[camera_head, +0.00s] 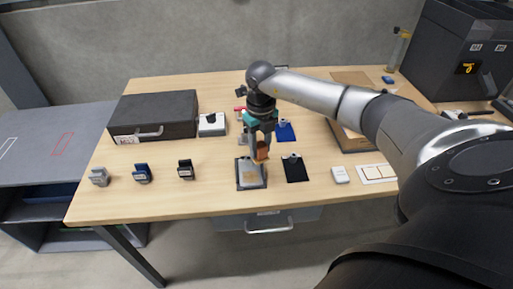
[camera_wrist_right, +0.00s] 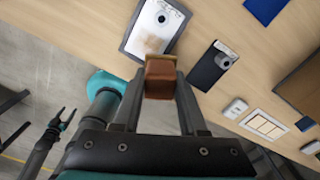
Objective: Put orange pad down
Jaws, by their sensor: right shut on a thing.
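The orange pad (camera_head: 262,153) is a small orange-brown block held between the fingertips of my right gripper (camera_head: 259,157). In the right wrist view the pad (camera_wrist_right: 160,80) fills the gap between the two fingers.
A black clip plate (camera_head: 295,169) lies right of the grey plate, and a blue one (camera_head: 285,132) behind. Several small clamps, such as a black one (camera_head: 186,170), stand left. A dark case (camera_head: 152,114) is at the back left.

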